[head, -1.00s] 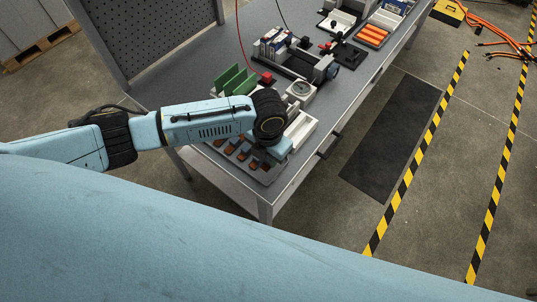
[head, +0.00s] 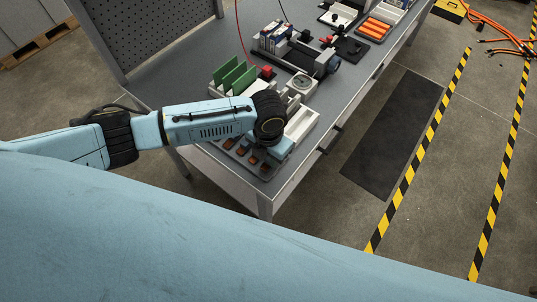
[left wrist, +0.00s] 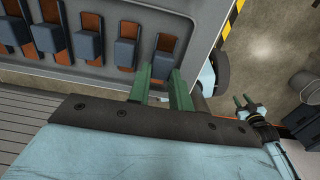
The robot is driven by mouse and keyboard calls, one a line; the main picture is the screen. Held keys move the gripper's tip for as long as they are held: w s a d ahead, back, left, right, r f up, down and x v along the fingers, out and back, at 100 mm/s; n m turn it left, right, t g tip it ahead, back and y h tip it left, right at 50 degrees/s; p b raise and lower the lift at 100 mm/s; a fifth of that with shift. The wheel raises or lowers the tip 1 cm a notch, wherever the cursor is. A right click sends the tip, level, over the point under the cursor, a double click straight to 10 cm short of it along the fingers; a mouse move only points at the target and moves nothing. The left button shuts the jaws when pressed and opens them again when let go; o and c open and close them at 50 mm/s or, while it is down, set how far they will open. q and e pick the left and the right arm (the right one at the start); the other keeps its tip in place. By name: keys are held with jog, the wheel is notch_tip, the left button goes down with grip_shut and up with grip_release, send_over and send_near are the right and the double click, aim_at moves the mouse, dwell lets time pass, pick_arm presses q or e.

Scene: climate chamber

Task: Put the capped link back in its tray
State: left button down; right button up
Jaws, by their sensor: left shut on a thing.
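The grey tray (head: 266,178) lies at the near end of the bench, with copper links standing in a row of slots; it also fills the top of the left wrist view (left wrist: 203,28). The links there carry grey-blue caps. My left gripper (left wrist: 161,88) reaches over the tray's end. Its green fingers are shut on the capped link (left wrist: 163,60) at the right end of the row, which appears to be at its slot. Whether it is fully seated is hidden. In the head view, my left wrist covers the fingertips. My right gripper (left wrist: 242,101) shows small, with its fingers apart.
Beside the tray on the bench are a white bin (head: 301,124), green boards (head: 235,76), a round gauge (head: 301,82) and a red button box (head: 267,73). The bench's front edge is close to the tray. A dark mat (head: 392,135) lies on the floor.

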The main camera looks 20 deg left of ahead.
pick_arm(q)
jog(key=shift+w, duration=0.1)
jog(key=shift+f, duration=0.45)
dwell(1.1)
jog(key=shift+p, duration=0.3)
dwell(0.4)
jog(key=c, duration=1.2)
grip_release()
jog(key=shift+o, duration=0.5)
jog(key=shift+o, duration=0.8)
